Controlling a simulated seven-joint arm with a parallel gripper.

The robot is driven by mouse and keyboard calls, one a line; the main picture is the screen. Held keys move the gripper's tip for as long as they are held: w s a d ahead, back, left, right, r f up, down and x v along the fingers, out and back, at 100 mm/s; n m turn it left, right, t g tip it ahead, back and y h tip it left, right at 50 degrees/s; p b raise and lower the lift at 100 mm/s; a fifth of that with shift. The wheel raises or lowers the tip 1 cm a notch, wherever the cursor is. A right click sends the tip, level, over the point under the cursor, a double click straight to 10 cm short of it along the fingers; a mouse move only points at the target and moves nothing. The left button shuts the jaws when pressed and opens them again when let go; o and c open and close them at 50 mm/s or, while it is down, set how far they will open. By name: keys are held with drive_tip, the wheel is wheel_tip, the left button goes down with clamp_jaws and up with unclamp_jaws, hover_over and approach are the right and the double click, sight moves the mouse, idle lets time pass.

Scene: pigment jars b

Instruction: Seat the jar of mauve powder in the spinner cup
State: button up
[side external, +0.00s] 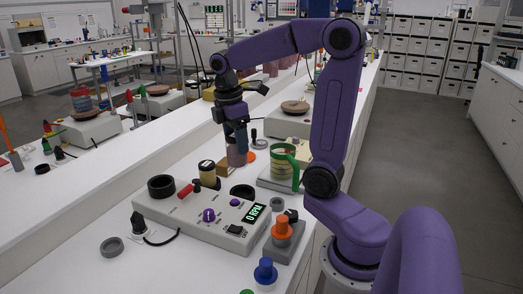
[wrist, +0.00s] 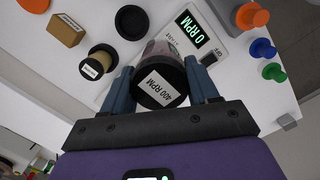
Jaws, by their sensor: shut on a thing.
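My gripper (side external: 236,142) is shut on a jar of mauve powder (side external: 237,157), which hangs below the fingers above the bench. In the wrist view, my gripper (wrist: 161,68) has one finger on each side of the jar (wrist: 157,50); its black lid faces the camera with a "400 RPM" label (wrist: 160,88). A white spinner box (side external: 185,215) with a purple knob and a display (side external: 256,213) reading "0 RPM" stands nearer the side camera. I cannot tell which is the spinner cup.
Orange (side external: 282,230) and blue (side external: 265,270) knobbed pieces are near the front.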

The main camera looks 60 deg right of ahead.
drive_tip(key=w+a, duration=0.3)
drive_tip(key=w, duration=0.8)
drive_tip(key=w+a+f, duration=0.1)
drive_tip(key=w+a, duration=0.2)
drive_tip(key=w, duration=0.9)
drive_tip(key=shift+w+a+f, duration=0.15)
drive_tip(key=shift+w+a, duration=0.05)
drive_tip(key=shift+w, duration=0.1)
drive_tip(key=shift+f, duration=0.15)
drive_tip(key=shift+f, duration=2.75)
drive_tip(key=shift+f, duration=2.2)
drive_tip(key=o, duration=1.2)
drive_tip(key=shift+r, duration=0.1)
